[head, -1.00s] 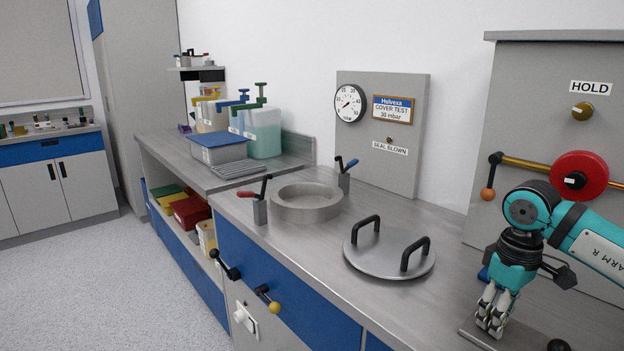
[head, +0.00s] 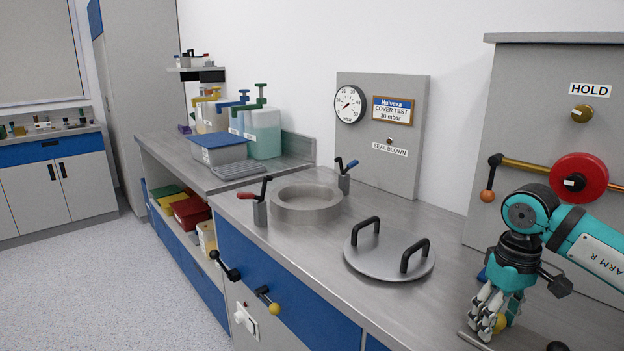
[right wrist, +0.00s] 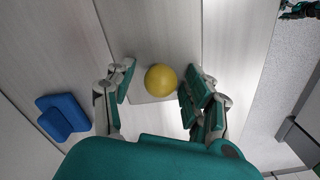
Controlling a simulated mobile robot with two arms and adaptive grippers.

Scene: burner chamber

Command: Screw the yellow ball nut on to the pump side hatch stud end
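The yellow ball nut (right wrist: 160,80) lies between the spread fingers of my right gripper (right wrist: 158,88) in the right wrist view, with gaps on both sides. In the head view a bit of the yellow ball (head: 501,322) shows behind the fingers of my right gripper (head: 491,318), low over the bench at the right. My right gripper is open. A small teal gripper part (right wrist: 300,10), seemingly my left one, shows at the right wrist view's top right corner, too small to judge. I cannot tell which part is the pump side hatch stud.
A round lid with two black handles (head: 388,258) lies left of my right gripper. A metal ring (head: 306,204) stands farther back between red and blue levers. Black and yellow ball-ended parts (head: 274,308) stick out of the cabinet front. A red wheel (head: 578,177) is above my right arm.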

